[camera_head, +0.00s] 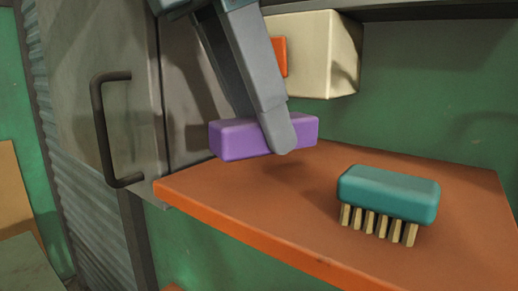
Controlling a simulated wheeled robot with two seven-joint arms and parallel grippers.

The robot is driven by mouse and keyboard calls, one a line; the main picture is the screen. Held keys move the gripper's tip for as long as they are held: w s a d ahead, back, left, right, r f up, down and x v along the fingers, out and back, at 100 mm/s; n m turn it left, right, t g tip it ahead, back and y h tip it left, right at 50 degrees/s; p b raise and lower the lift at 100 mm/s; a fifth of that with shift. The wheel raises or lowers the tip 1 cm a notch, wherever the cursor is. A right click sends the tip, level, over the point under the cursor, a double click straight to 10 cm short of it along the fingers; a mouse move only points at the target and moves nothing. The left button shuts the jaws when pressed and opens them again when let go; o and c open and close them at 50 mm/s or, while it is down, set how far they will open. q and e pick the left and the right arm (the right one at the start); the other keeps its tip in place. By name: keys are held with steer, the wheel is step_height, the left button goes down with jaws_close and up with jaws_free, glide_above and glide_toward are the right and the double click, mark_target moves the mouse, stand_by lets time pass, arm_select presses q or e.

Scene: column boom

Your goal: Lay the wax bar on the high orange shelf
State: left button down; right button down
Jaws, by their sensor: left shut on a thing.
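The purple wax bar (240,139) is gripped by my left gripper (279,138), with one grey finger across its near side. The other finger is hidden behind the bar. The bar is level and appears to hang a little above the back left part of the orange shelf (270,200); a shadow lies on the shelf to its lower right. My right gripper is not in view.
A teal brush (388,193) with pale bristles pointing down stands on the shelf at the right. A cream box (325,55) with an orange patch is on the green wall behind my gripper. A grey door with a dark handle (104,130) is left of the shelf. The shelf's middle is clear.

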mark_target(258, 155)
arm_select(q)
steer(key=shift+f+p, duration=1)
steer(key=shift+f, duration=0.95)
steer(key=shift+f, duration=0.1)
steer(key=shift+f, duration=0.1)
steer(key=c, duration=1.4)
jaws_free()
